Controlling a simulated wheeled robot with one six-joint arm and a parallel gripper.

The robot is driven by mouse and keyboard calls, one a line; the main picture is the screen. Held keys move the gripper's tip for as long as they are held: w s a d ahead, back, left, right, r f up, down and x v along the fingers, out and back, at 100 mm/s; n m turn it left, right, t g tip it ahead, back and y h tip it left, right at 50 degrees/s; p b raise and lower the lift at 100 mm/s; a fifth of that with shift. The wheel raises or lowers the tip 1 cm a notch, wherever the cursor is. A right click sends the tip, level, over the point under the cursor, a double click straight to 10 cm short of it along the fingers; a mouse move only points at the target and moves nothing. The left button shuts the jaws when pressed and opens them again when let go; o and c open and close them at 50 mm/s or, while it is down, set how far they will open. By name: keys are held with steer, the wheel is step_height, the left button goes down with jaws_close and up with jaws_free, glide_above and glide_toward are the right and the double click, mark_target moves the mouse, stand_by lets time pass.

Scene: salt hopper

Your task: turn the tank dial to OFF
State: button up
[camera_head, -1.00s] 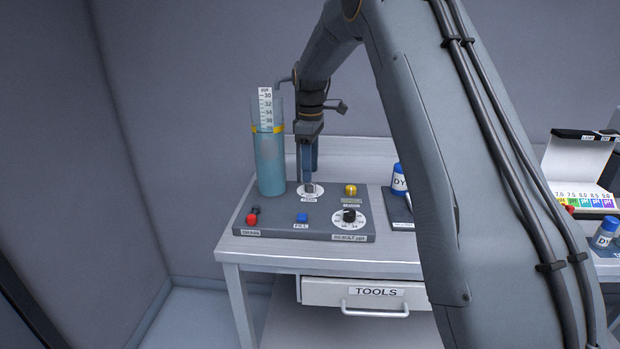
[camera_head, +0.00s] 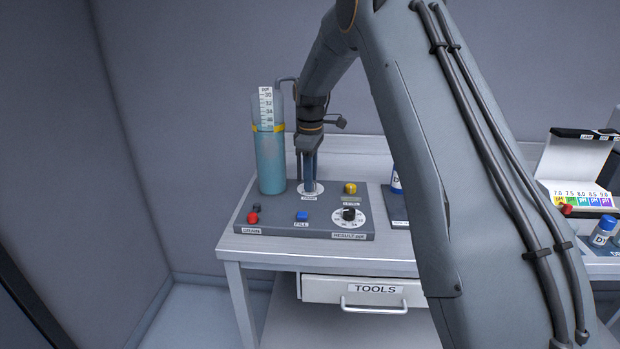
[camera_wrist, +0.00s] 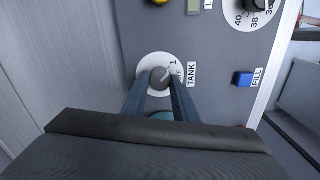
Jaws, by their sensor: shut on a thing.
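The tank dial (camera_wrist: 160,77) is a dark knob on a round white plate labelled TANK, on the grey panel. In the wrist view a "1" and part of another marking show on the plate, and the rest is covered by my fingers. In the head view the dial plate (camera_head: 311,189) lies below my gripper. My gripper (camera_head: 309,181) points down and is shut on the dial's knob; in the wrist view its two blue fingers (camera_wrist: 160,84) sit on either side of the knob. The exact setting of the pointer is hard to read.
The panel (camera_head: 275,222) also carries a red DRAIN button (camera_head: 252,218), a blue FILL button (camera_head: 302,216), a yellow knob (camera_head: 350,187) and a black RESULT dial (camera_head: 349,213). A tall clear tank (camera_head: 270,160) of blue liquid stands just left of my gripper.

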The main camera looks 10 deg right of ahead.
steer(key=m, duration=0.4)
steer(key=shift+w+r+m, duration=0.1)
steer(key=shift+m, duration=2.3)
steer(key=o, duration=1.1)
steer(key=shift+c, duration=0.2)
steer(key=shift+r+b, duration=1.1)
steer(key=shift+r, duration=2.8)
